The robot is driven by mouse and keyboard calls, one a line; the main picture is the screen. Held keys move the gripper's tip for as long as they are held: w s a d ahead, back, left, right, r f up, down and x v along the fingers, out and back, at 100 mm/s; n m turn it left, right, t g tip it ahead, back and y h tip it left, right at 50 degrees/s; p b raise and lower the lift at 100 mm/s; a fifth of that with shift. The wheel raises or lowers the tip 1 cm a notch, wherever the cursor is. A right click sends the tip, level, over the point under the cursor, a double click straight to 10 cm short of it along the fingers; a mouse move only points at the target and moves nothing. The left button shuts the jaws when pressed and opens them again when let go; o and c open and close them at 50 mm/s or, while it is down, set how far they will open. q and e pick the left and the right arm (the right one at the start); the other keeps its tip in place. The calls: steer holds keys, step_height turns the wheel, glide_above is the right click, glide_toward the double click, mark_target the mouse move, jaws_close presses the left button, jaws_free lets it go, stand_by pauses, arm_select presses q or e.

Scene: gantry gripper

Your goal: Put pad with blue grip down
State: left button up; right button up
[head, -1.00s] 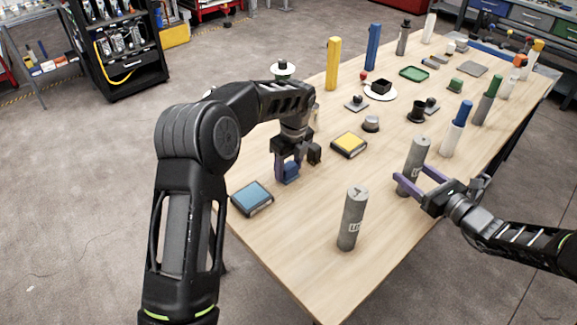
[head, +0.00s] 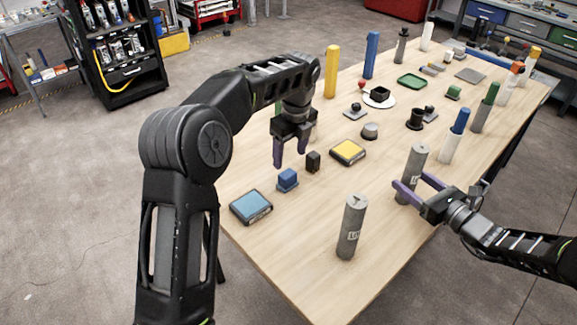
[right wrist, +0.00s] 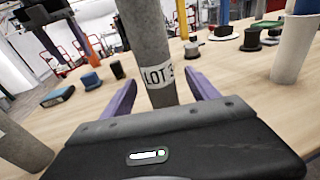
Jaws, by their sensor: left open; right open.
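The pad with the blue grip (head: 287,180) stands on the wooden table, a small blue block on a darker base, near the table's left edge. It also shows in the right wrist view (right wrist: 91,80), at the left. My left gripper (head: 291,153) is open and empty above and slightly behind it, apart from it. My right gripper (head: 412,184) is open with its purple fingers on either side of a grey cylinder (head: 416,158) labelled LOT; I cannot tell whether they touch it.
A blue-topped box (head: 251,206) lies in front of the pad, and a small black block (head: 313,161) stands behind it. A yellow-topped box (head: 347,152) is to the right. Another grey cylinder (head: 352,226) stands near the front. Bare table lies between them.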

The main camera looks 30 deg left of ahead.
mark_target(288, 173)
arm_select(q)
steer(key=shift+s+d+r, duration=0.1)
steer(key=shift+d+r, duration=0.1)
steer(key=shift+r, duration=1.5)
steer(key=shift+o, duration=0.2)
steer(key=shift+o, duration=0.2)
steer(key=shift+s+a+f, duration=0.15)
steer(key=shift+a, duration=0.15)
steer(key=shift+w+a+f, duration=0.1)
steer(key=shift+a+f, duration=0.1)
steer(key=shift+f, duration=1.5)
steer(key=shift+w+a+f, duration=0.1)
steer(key=shift+a+f, duration=0.05)
steer(key=shift+f, duration=1.5)
steer(key=shift+w+f, duration=0.15)
steer(key=shift+f, duration=1.2)
steer(key=shift+w+f, duration=0.1)
steer(key=shift+f, duration=1.2)
steer(key=shift+c, duration=0.6)
